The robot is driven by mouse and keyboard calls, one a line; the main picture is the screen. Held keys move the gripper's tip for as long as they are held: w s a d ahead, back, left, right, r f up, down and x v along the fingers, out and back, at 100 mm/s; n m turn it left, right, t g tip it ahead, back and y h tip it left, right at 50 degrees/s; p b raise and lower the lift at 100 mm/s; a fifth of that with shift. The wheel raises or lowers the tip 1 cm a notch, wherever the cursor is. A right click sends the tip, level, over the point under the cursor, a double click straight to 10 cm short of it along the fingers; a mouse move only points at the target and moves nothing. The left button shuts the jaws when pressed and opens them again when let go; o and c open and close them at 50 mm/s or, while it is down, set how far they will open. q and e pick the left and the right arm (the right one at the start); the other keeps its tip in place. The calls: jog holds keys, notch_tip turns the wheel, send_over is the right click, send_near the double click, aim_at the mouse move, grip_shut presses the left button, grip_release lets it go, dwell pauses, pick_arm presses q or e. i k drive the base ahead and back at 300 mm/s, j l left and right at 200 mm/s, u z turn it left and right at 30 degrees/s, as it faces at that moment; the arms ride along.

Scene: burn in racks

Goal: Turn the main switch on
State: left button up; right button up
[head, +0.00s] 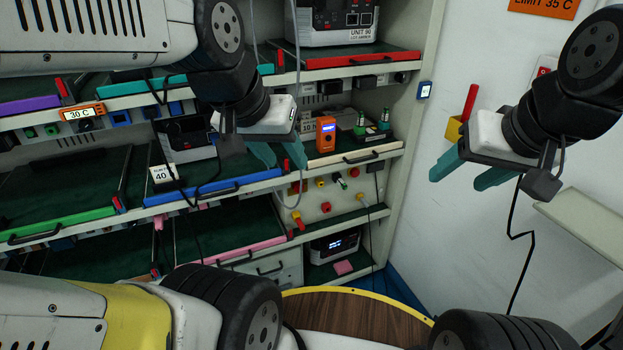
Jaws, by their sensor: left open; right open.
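No label in the head view names the main switch, so I cannot tell which control it is. A white wall box with a red part (544,69) is on the right wall, partly hidden by my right arm. A beige panel (318,208) with red and yellow knobs is low in the rack. My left gripper (279,155) is open and empty, in front of the rack's middle shelf and above the panel. My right gripper (470,172) is open and empty, in front of the right wall, below and left of the wall box.
The rack's shelves have coloured front edges, such as the blue edge (212,187). An orange meter (326,134) stands on the middle shelf. A yellow wall holder (454,129) has a red handle in it. A round wooden top (350,317) is below. A pale ledge (590,222) is at right.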

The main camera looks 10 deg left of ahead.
aim_at(296, 186)
jog(key=k+u, duration=0.15)
jog(key=u, duration=0.2)
jog(key=k+j+u, duration=0.15)
jog(key=u, duration=0.2)
jog(key=k+j+u, duration=0.1)
jog(key=u, duration=0.25)
